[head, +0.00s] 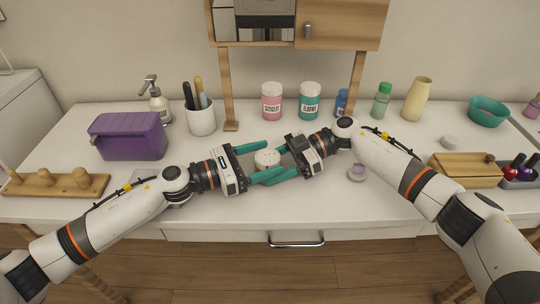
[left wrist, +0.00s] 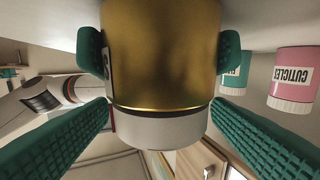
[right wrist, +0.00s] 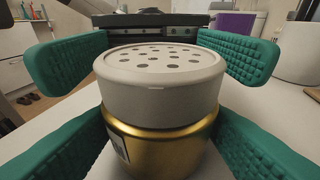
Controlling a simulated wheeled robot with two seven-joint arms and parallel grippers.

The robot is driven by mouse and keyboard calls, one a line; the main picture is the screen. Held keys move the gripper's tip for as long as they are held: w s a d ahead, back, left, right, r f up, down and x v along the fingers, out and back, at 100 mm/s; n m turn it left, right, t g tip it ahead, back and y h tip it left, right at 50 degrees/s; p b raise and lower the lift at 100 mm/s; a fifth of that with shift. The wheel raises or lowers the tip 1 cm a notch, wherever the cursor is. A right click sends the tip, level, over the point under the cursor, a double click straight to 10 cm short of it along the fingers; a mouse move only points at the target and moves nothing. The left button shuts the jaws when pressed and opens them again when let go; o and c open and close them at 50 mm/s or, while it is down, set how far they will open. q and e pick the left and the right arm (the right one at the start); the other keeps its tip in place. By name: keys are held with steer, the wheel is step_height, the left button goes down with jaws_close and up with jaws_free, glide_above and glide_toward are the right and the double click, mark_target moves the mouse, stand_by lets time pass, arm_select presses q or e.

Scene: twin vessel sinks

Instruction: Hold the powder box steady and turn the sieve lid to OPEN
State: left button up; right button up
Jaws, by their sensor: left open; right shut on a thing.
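The powder box has a gold body (right wrist: 165,145) with a dark-and-white label at its left edge in the right wrist view. Its pale sieve lid (right wrist: 160,75) has several dark holes on top; in the head view the lid (head: 267,157) shows between the grippers. My right gripper (head: 276,162) is shut on the gold body from both sides, and the box stands upright. My left gripper (head: 262,160) is open, its fingers on either side of the lid, apart from it. In the left wrist view the lid (left wrist: 160,128) lies between those fingers. I can read no OPEN mark.
A purple case (head: 128,137) and a brush cup (head: 201,118) stand left of the box. Pink (head: 272,103) and teal (head: 309,102) jars stand behind. Clear counter lies in front.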

arm_select(q)
steer(key=shift+x, duration=0.95)
steer(key=shift+c, duration=0.5)
steer(key=c, duration=0.9)
